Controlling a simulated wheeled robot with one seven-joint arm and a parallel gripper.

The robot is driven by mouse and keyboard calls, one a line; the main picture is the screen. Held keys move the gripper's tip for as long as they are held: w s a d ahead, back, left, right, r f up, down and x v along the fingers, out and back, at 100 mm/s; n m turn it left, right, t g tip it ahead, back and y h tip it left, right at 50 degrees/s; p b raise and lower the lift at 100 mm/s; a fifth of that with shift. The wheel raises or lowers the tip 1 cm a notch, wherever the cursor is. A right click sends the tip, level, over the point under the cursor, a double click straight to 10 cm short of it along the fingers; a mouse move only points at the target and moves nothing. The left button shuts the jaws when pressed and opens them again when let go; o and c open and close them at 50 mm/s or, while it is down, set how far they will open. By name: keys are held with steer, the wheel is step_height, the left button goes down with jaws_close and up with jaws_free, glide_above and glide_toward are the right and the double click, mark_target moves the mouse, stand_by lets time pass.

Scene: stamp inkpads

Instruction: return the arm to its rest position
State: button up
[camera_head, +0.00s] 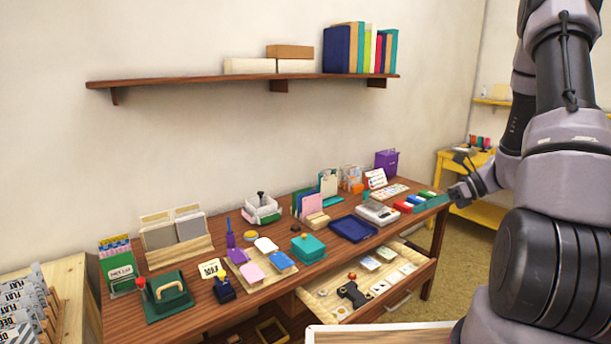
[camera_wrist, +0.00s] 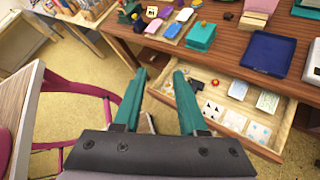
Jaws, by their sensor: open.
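My gripper (camera_wrist: 160,78) shows in the wrist view with its two teal fingers apart and nothing between them. It hangs in the air, with the floor and the open drawer (camera_wrist: 272,141) beyond it. In the head view my arm (camera_head: 567,160) runs down the right side, in front of the yellow table. The wooden desk (camera_head: 225,313) carries stamps and inkpads, and its open drawer (camera_head: 407,310) also shows there.
A wall shelf (camera_head: 240,80) holds books and boxes. A pink chair (camera_wrist: 78,90) stands at left in the wrist view, beside open floor.

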steer(key=s+a+r+n+t+h, duration=0.1)
steer(key=s+a+r+n+h, duration=0.1)
steer(key=s+r+n, duration=0.4)
steer(key=s+a+r+n+t+h, duration=0.2)
steer(key=s+r+n+h, duration=0.2)
steer(key=r, duration=0.8)
steer(key=s+a+r+n+t+h, duration=0.2)
steer(key=s+a+r+n+h, duration=0.1)
steer(key=s+r+n, duration=0.5)
steer(key=shift+s+r+n+h, duration=0.4)
steer(key=shift+r+n, duration=0.4)
steer(key=shift+n, duration=0.6)
